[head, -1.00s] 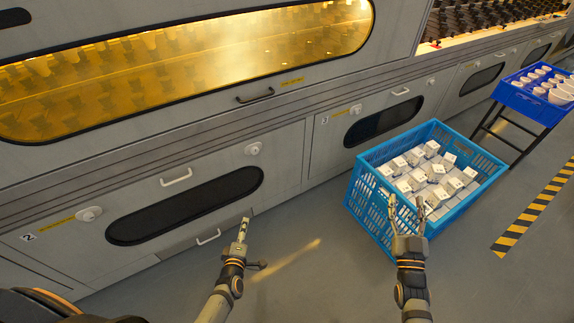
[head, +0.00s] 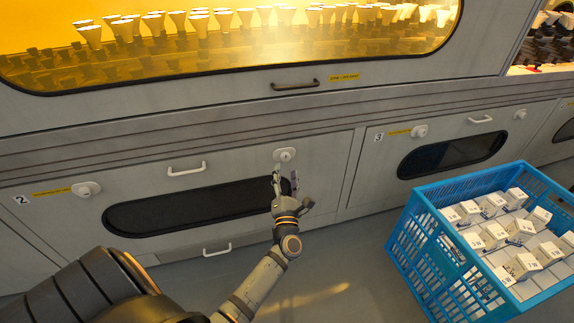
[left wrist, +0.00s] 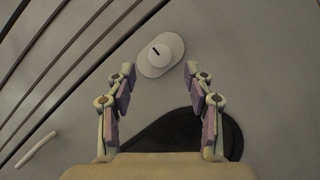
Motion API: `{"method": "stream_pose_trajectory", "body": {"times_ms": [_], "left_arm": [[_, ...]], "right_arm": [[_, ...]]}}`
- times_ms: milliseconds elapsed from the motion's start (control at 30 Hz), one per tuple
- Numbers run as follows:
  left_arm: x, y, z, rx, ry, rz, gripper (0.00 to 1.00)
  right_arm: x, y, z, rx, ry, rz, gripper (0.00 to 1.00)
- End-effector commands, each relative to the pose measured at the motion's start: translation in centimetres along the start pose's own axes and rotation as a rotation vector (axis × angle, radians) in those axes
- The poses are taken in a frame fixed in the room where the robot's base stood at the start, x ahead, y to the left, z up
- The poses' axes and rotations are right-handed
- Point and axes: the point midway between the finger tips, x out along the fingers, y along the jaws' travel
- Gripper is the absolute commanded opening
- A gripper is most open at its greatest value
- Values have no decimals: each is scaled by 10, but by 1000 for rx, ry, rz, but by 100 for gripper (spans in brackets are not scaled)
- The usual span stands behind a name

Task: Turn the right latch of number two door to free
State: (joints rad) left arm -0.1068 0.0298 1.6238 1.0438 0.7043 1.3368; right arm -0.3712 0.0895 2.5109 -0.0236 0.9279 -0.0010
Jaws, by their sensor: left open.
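The number two door (head: 240,171) has a dark oblong window, a white handle (head: 187,169) and a round white latch at each end. The right latch (head: 285,154) is at the door's upper right. The left latch (head: 86,189) is beside the yellow label and number 2 plate. My left gripper (head: 284,178) is open and empty just below the right latch. In the left wrist view the right latch (left wrist: 161,53) shows a dark slot, slightly tilted, ahead of and between the open fingertips (left wrist: 158,72), apart from them. My right gripper is out of view.
A blue crate (head: 432,232) of white boxes stands on the floor at the right. The number three door (head: 450,156) is right of door two. A lower handle (head: 217,250) sits under door two. Lamps fill the lit yellow window above.

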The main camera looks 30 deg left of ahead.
Motion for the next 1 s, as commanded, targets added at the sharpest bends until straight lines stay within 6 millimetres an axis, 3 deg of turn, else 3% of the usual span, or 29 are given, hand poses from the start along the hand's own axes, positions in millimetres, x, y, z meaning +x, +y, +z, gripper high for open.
{"method": "stream_pose_trajectory", "body": {"times_ms": [100, 233, 600, 1000], "left_arm": [[24, 0, 0, 1, -3, 1, 53], [39, -1, -1, 2, -1, -1, 53], [46, -1, 0, 2, 0, -2, 52], [46, -1, -1, 2, 0, -2, 0]], "right_arm": [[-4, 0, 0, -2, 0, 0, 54], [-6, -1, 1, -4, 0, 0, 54], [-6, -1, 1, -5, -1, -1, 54], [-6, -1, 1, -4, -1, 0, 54]]}}
